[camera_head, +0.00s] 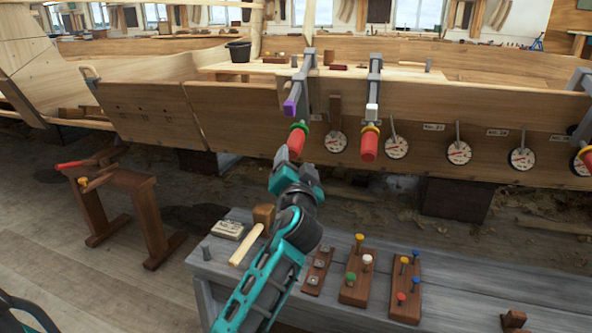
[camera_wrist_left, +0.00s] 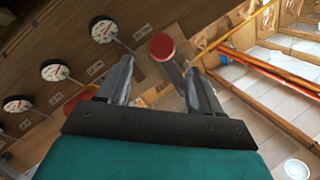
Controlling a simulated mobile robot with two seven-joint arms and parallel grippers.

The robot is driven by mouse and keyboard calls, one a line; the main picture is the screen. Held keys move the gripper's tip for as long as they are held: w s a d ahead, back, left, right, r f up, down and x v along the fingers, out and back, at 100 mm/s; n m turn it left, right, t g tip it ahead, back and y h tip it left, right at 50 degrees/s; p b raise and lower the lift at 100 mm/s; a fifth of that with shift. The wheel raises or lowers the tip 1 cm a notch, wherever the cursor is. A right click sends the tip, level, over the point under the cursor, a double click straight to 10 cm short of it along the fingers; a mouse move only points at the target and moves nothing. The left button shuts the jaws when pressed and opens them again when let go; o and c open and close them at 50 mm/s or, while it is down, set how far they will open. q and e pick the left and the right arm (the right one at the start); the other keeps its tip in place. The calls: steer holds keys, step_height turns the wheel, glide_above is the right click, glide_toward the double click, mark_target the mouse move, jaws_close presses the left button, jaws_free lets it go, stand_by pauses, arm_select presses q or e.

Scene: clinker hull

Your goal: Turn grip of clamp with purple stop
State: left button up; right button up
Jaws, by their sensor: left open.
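The clamp with the purple stop (camera_head: 290,107) hangs on the hull's top plank, left of the other clamps. Its red grip (camera_head: 297,143) points down below a green collar (camera_head: 300,126). My left gripper (camera_head: 283,158) is open just below the grip's lower end, seemingly apart from it. In the left wrist view the round red end of the grip (camera_wrist_left: 161,46) shows ahead between the spread fingers of the gripper (camera_wrist_left: 157,75). The purple stop is not seen there. My right gripper is not in view.
A second clamp with a white stop (camera_head: 372,110) and red grip (camera_head: 369,146) hangs to the right. Several dials (camera_head: 397,147) line the hull plank (camera_head: 235,115). Below stands a grey bench (camera_head: 470,290) with a mallet (camera_head: 250,240) and peg blocks (camera_head: 405,290). A wooden trestle (camera_head: 125,190) stands left.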

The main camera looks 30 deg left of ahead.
arm_select(q)
steer(key=v, duration=0.3)
steer(key=shift+s+d, duration=0.2)
steer(key=shift+s, duration=0.1)
steer(key=shift+f, duration=0.1)
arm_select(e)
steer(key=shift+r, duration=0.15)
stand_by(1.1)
